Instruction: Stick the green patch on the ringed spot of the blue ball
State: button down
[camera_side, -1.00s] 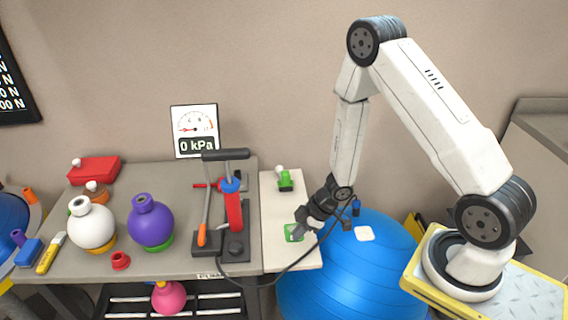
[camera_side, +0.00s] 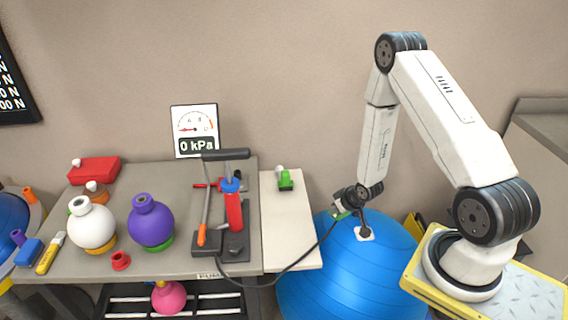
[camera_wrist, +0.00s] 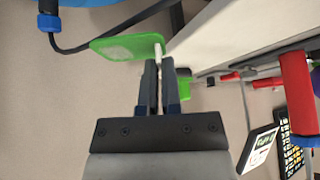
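The big blue ball (camera_side: 350,270) sits at the right end of the bench in the side view; only a sliver shows at the top of the wrist view (camera_wrist: 95,3). A white square (camera_side: 371,236) lies on its upper surface, partly covered by a dark part of my wrist. I cannot make out a ring. My gripper (camera_side: 342,206) is above the ball's upper left. In the wrist view its fingers (camera_wrist: 157,66) are shut on a thin pale tab of the green patch (camera_wrist: 115,48). The patch is tilted and appears clear of the ball.
A black hose (camera_side: 300,262) runs from the red pump (camera_side: 233,210) to the ball's blue valve (camera_wrist: 47,22), close to the patch.

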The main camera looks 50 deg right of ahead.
jog(key=s+d+f+m+g+h, duration=0.1)
jog(key=s+d+f+m+h, duration=0.1)
jog(key=s+d+m, duration=0.4)
jog(key=shift+d+g+h, duration=0.3)
jog(key=shift+d+h, duration=0.3)
jog(key=shift+d, duration=0.25)
jog(key=shift+f, duration=0.1)
send_near(356, 231)
jog(key=shift+x, duration=2.5)
jog(key=shift+w+d+f, duration=0.15)
jog(key=shift+w+f, duration=0.05)
jog(key=shift+f, duration=0.2)
jog(key=c, duration=0.7)
grip_release()
jog(key=shift+c, duration=0.2)
jog(key=shift+r, duration=0.15)
jog(key=v, duration=0.7)
jog(key=shift+r, duration=0.25)
